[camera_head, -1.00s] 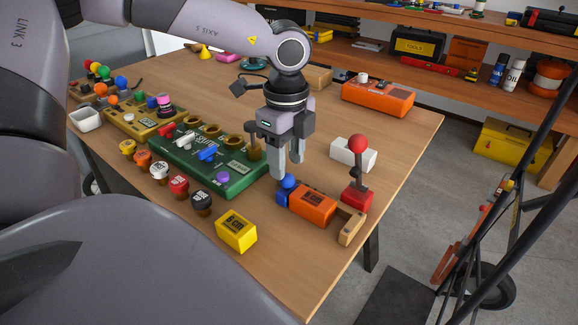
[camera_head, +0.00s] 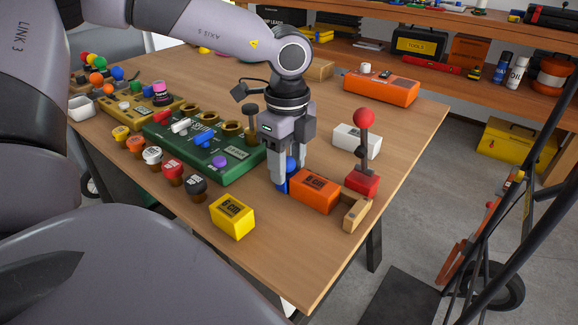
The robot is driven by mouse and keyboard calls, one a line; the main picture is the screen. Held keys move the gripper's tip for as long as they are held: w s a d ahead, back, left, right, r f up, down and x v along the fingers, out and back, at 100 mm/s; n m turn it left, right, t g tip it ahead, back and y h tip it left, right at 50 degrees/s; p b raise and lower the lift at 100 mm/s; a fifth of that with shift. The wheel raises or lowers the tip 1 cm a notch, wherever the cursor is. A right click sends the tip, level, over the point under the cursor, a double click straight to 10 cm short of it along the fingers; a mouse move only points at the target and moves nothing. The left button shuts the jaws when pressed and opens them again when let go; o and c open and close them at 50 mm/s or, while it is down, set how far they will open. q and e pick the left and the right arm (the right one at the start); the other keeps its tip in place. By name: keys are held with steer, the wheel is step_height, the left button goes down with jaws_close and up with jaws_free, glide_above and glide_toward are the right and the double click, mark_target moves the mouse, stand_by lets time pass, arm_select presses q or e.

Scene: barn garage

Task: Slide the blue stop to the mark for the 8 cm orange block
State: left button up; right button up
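The orange block (camera_head: 316,192) lies on the wooden table, with dark lettering on top. A wooden end piece (camera_head: 355,213) stands at its right end. The blue stop (camera_head: 291,166) with its round knob is at the block's left end, between the fingers of my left gripper (camera_head: 288,180). The fingers reach down on both sides of the stop and hide part of it. I cannot tell whether they press on it. The scale and its marks are hidden. My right gripper is not in view.
A yellow block (camera_head: 232,217) lies at the front. A red lever (camera_head: 363,152) stands close behind the end piece, with a white box (camera_head: 357,141) behind it. A green panel (camera_head: 205,148) with several sockets is at left. Bare table (camera_head: 285,255) lies in front of the orange block.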

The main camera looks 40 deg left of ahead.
mark_target(305, 178)
arm_select(q)
steer(key=shift+w+d+b, duration=0.2)
steer(key=shift+d+b, duration=0.85)
steer(key=shift+d, duration=0.25)
steer(key=shift+d+b, duration=0.4)
steer(key=shift+d, duration=0.3)
steer(key=o, duration=0.6)
steer(key=shift+r+p, duration=0.65)
steer(key=shift+r, duration=0.85)
steer(key=shift+r+p, duration=0.95)
steer(key=shift+r, duration=1.1)
